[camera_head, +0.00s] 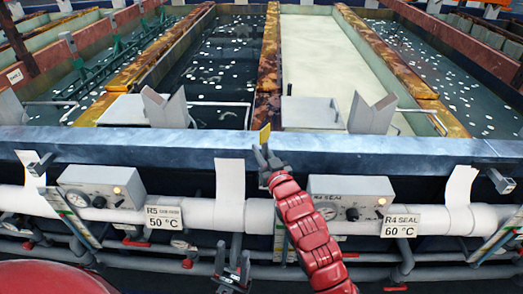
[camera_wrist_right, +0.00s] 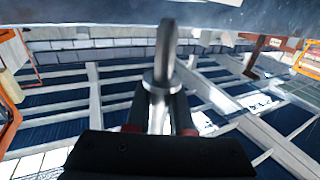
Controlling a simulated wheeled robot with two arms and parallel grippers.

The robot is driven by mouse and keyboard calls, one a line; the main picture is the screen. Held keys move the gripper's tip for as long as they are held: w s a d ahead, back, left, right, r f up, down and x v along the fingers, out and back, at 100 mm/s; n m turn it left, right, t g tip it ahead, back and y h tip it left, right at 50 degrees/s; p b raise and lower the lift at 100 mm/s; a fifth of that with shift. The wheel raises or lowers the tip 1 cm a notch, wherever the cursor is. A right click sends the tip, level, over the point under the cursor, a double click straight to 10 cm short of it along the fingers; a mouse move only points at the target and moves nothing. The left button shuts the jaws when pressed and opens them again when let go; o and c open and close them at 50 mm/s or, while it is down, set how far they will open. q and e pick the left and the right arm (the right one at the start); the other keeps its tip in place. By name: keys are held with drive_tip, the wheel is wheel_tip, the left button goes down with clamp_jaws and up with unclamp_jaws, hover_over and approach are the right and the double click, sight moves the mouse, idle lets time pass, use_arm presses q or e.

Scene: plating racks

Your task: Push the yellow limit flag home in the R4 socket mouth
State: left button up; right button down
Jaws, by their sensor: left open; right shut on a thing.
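The yellow limit flag (camera_head: 264,134) stands upright at the blue-grey tank rim, at the tip of my right gripper (camera_head: 266,158) in the head view. My right gripper is shut on it. In the right wrist view, a grey metal pin with a collar (camera_wrist_right: 162,62) rises from between the fingers of my right gripper (camera_wrist_right: 160,110); no yellow shows there. The R4 socket mouth cannot be made out, so I cannot tell whether the flag sits in it. My left gripper (camera_head: 233,272) is open and empty, low in front of the pipes.
The R4 SEAL sign (camera_head: 401,223) and R4 control box (camera_head: 350,192) are right of my right arm. The R5 box (camera_head: 103,188) is left. Grey V-shaped supports (camera_head: 370,113) stand behind the rim (camera_head: 400,145). White pipes (camera_head: 200,212) run below it.

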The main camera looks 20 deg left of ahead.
drive_tip(key=shift+b, duration=0.4)
drive_tip(key=shift+b, duration=0.4)
idle(0.5)
drive_tip(key=shift+f+b, duration=1.85)
drive_tip(key=shift+f, duration=0.95)
drive_tip(key=c, duration=0.7)
unclamp_jaws()
